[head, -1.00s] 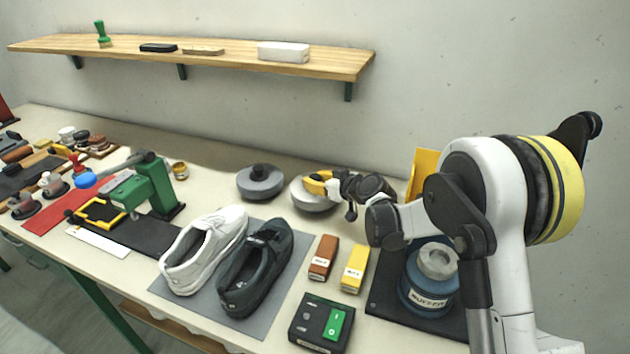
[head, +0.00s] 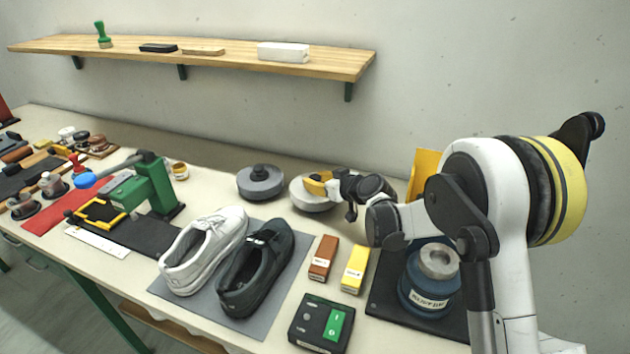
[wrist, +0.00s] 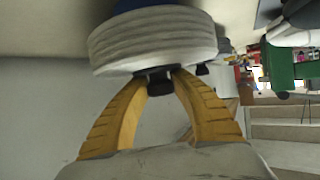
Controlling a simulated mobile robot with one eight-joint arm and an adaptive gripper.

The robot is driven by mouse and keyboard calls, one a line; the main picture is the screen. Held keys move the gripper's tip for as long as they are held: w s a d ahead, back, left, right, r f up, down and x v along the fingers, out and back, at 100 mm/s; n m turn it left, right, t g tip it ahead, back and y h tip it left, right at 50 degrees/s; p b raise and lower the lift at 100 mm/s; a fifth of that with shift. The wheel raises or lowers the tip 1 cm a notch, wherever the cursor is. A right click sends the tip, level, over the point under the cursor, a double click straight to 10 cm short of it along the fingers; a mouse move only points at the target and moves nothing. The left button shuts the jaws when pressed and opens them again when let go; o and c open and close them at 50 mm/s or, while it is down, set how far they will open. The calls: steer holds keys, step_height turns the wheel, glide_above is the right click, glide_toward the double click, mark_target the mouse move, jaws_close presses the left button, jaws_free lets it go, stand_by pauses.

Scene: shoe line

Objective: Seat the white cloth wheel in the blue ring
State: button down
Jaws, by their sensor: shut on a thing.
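The white cloth wheel (head: 313,203) is behind the shoes, right of the middle of the bench. My gripper (head: 318,184) is over it with yellow fingers. In the wrist view my gripper (wrist: 160,80) is shut on the black knob of the wheel (wrist: 150,40), whose ribbed pale rim is close in front. A small patch of blue (wrist: 135,4), probably the blue ring, shows on the far side of the wheel, against the bench. The wheel hides most of it, and I cannot tell whether the wheel touches it. In the head view the blue ring is hidden.
A grey wheel with a black knob (head: 260,182) stands left of the white wheel. White and dark shoes (head: 262,262) lie on a grey mat. Brown (head: 322,257) and yellow (head: 354,268) blocks and a blue machine (head: 430,288) stand in front and right. The wall is behind.

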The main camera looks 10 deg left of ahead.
steer(key=shift+f+b, duration=0.45)
steer(key=shift+f, duration=0.2)
steer(key=c, duration=1.4)
jaws_free()
steer(key=p+v, duration=0.1)
steer(key=v, duration=1)
